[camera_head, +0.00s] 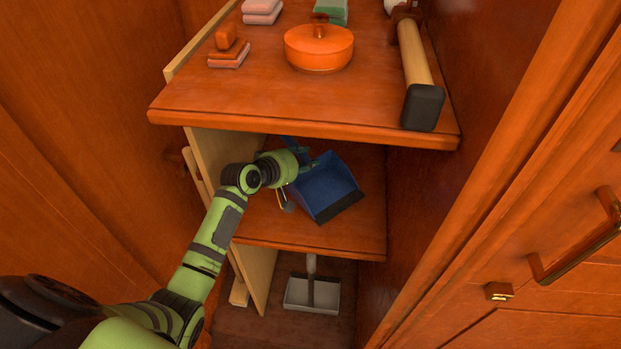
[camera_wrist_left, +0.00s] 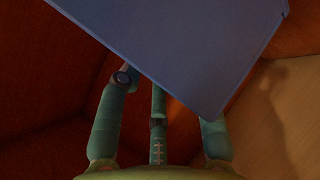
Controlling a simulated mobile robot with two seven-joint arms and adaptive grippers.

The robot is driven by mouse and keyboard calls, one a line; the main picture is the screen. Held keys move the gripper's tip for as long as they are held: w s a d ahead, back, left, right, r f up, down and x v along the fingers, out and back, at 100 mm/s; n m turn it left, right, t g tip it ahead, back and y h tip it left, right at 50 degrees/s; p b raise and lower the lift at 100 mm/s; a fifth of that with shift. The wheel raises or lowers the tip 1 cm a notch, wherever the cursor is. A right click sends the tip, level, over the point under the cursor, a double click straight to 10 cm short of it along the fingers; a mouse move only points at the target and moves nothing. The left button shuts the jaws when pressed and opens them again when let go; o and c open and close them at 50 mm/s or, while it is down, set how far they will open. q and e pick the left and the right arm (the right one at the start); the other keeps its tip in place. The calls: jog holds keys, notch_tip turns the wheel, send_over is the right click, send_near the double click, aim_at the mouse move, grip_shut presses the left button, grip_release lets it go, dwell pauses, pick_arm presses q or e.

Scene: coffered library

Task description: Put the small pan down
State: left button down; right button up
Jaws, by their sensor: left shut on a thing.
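The small pan (camera_head: 328,188) is a blue dustpan with a dark front lip. It is inside the middle shelf bay, tilted, with its lip toward the lower right. My left gripper (camera_head: 303,161) reaches into the bay from the left and is shut on the pan at its back end. In the left wrist view the blue pan (camera_wrist_left: 190,45) fills the top, with the gripper's fingers (camera_wrist_left: 160,95) against its near edge. The grip point itself is partly hidden. I cannot tell whether the pan touches the shelf. My right gripper is not in view.
The middle shelf (camera_head: 310,238) has bare room in front of the pan. The upper shelf (camera_head: 290,108) overhangs it and holds an orange lidded pot (camera_head: 319,50) and a wooden-handled tool (camera_head: 413,60). A grey dustpan (camera_head: 312,294) stands below. A wooden side panel (camera_head: 218,160) is close to my arm.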

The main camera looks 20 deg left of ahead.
aim_at(304, 180)
pick_arm(q)
jog(key=shift+f+b, duration=0.55)
jog(key=shift+f, duration=3.05)
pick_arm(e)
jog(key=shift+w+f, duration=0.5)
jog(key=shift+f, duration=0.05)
pick_arm(q)
jog(key=shift+f, duration=0.15)
jog(key=c, duration=0.8)
grip_release()
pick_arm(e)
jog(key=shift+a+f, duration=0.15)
